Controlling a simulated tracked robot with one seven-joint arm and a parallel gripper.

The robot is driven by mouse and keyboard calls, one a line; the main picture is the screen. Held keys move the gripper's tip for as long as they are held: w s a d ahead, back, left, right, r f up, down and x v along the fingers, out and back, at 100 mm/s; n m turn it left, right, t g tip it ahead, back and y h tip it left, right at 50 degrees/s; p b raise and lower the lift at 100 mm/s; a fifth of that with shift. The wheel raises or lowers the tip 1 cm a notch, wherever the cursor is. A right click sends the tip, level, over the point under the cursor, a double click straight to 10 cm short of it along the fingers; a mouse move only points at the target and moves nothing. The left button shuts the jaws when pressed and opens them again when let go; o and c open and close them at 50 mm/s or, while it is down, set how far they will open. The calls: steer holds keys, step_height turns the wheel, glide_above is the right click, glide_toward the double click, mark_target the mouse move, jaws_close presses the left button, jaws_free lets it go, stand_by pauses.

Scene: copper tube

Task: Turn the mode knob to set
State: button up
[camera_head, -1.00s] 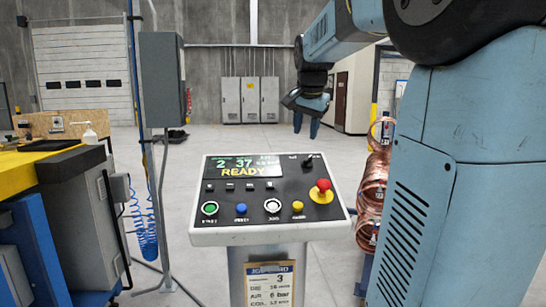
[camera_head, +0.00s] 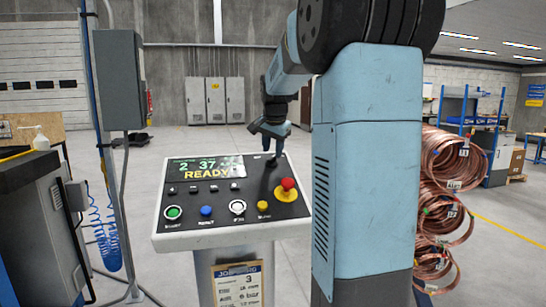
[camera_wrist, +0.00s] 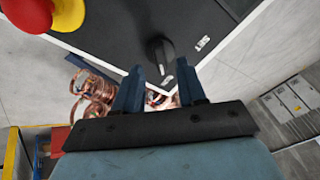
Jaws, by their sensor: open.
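The control panel (camera_head: 228,235) stands on a pedestal, its lit display (camera_head: 206,168) reading "READY". The mode knob (camera_wrist: 160,50) is a black rotary knob near the panel's corner in the wrist view, with a white mark on its lower end and a small white label beside it. In the head view the knob (camera_head: 272,162) is small, at the panel's top right. My gripper (camera_wrist: 150,80) is open, its two dark blue fingertips just below the knob in the picture, one to each side. In the head view my gripper (camera_head: 265,148) hangs over the panel's far right corner. Contact with the knob cannot be told.
A red emergency-stop button (camera_head: 287,184) on a yellow base sits near the knob. Green, blue, white and yellow buttons line the panel's front. Copper coils (camera_head: 455,160) hang at the right. A grey box (camera_head: 120,80) on a post stands at the left.

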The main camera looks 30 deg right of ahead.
mark_target(272, 157)
steer(key=shift+x, duration=1.8)
